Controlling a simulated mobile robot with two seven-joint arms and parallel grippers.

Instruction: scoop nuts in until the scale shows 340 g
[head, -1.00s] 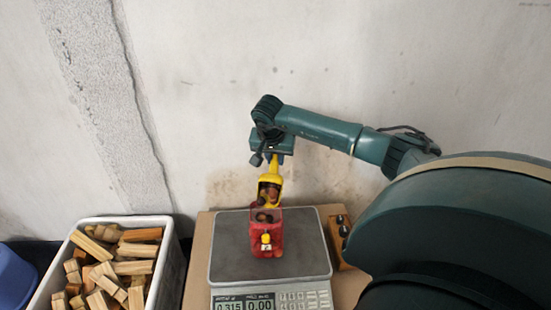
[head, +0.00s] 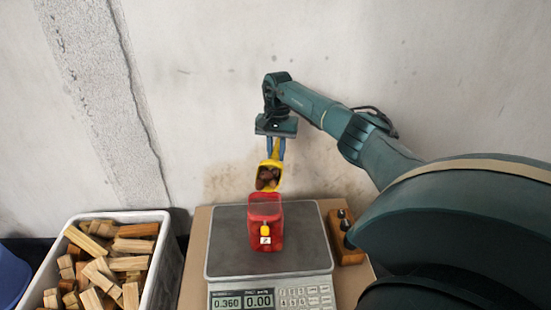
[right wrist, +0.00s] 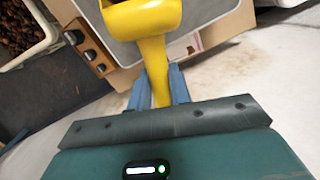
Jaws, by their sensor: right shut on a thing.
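The scale (head: 225,245) stands on a cardboard-coloured surface, with a red bag or container (head: 264,212) upright on its pan. Its left display (head: 228,303) appears to read 0.360. My right gripper (head: 276,148) is shut on the handle of a yellow scoop (head: 276,160), which also shows in the right wrist view (right wrist: 145,18). Brown nuts (head: 268,179) sit in the scoop. The scoop hangs just behind and above the red container's opening. The container's inside is hard to make out. My left gripper is not in view.
A white crate (head: 165,225) of wooden blocks stands at the left, beside a blue container (head: 10,275). A wooden block with weights (head: 346,246) stands right of the scale. The right wrist view shows a bin (right wrist: 50,22) of nuts. A wall (head: 230,80) is behind.

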